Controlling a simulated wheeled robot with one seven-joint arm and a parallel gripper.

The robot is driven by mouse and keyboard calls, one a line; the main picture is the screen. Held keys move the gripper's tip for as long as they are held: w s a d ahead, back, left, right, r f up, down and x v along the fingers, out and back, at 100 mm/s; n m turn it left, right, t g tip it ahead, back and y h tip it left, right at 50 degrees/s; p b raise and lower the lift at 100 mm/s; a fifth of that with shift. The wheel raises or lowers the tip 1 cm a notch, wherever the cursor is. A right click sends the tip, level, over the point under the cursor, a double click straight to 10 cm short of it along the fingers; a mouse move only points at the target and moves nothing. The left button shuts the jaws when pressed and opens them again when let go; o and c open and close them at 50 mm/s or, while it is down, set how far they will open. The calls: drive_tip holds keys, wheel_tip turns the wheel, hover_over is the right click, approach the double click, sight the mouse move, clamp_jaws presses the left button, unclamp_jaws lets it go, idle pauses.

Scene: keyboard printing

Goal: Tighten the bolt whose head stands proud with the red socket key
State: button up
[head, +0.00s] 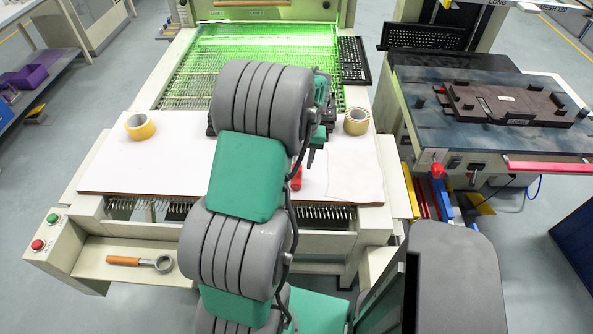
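A small red object (296,178), which looks like the red socket key, is on the white worktop just right of my arm. Part of it is hidden by my arm. My gripper (311,158) points down above and just behind the red object. Its dark fingertips are small and partly covered by my wrist, so I cannot tell whether they are open or touch the key. A dark block (329,113) shows beside my wrist, mostly hidden by my arm. I cannot make out any bolt heads.
On the white worktop (170,165) are a yellow tape roll (140,127), another tape roll (356,121) and a pale cloth (354,175). A wrench with an orange handle (125,261) lies on the lower shelf. A dark fixture (510,104) sits on the right bench.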

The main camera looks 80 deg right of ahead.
sight(297, 169)
drive_tip(key=f, duration=0.3)
drive_tip(key=f+p, duration=0.1)
drive_tip(key=shift+w+f, duration=0.35)
drive_tip(key=shift+w, duration=0.05)
clamp_jaws()
drive_tip(key=shift+d, duration=0.1)
